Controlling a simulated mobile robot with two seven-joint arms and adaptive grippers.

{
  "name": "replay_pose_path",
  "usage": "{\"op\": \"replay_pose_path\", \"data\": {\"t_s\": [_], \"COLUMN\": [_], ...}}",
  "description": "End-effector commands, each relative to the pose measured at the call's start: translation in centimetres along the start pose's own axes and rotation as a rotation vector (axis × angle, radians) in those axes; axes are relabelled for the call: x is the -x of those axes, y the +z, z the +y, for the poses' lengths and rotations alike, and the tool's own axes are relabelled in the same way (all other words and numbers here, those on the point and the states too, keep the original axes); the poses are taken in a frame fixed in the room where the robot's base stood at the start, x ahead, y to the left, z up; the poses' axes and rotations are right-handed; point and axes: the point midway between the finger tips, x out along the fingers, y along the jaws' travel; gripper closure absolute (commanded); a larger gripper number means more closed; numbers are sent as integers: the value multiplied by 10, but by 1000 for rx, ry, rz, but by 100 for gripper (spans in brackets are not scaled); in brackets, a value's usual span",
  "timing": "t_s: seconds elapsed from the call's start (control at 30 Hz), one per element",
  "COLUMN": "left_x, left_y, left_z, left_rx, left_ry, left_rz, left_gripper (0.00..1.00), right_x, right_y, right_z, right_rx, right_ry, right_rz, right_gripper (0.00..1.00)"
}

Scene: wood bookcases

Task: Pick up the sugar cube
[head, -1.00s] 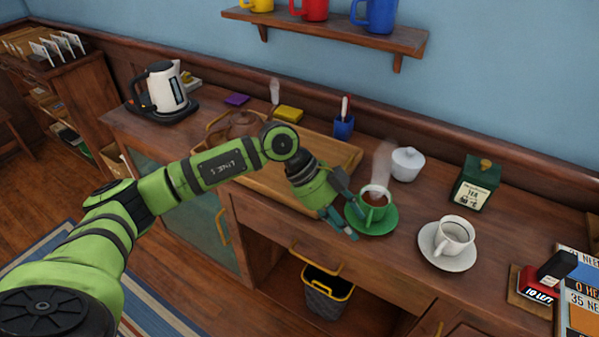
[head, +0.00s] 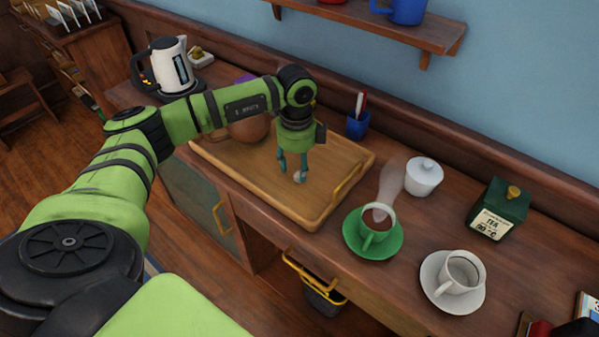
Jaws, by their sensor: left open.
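My left gripper (head: 291,178) points down over the wooden tray (head: 322,213), with its teal fingers apart. A small pale spot shows at its fingertips; I cannot tell whether it is a sugar cube or part of the gripper. No sugar cube is clearly visible elsewhere. A white lidded pot (head: 424,178) stands on the counter right of the tray, with its lid on; its inside is hidden. My right gripper is not in view.
A green cup (head: 375,239) of steaming dark drink on a green saucer (head: 362,251) and a white cup (head: 461,274) on its saucer stand right of the tray. A brown teapot (head: 248,130) sits behind my arm. A blue pen holder (head: 358,125) stands behind the tray.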

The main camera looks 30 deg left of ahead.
Motion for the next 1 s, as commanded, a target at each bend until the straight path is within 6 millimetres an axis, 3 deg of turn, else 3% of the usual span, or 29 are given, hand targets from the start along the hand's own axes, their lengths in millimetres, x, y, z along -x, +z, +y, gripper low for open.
{"op": "replay_pose_path", "data": {"t_s": [0.2,0.43,0.47,0.5,0.6,1.0], "left_x": [-25,-27,-27,-27,-27,-26], "left_y": [-2,-2,-2,-2,-2,-1], "left_z": [0,-1,-1,-1,-1,-1], "left_rx": [-1,-2,-2,-2,-2,-1], "left_ry": [2,-1,-1,-1,-1,-1], "left_rz": [0,1,1,1,1,1], "left_gripper": [52,52,56,68,89,90], "right_x": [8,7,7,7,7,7], "right_y": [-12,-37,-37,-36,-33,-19], "right_z": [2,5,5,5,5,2], "right_rx": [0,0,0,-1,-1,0], "right_ry": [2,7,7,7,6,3], "right_rz": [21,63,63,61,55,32], "right_gripper": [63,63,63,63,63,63]}}
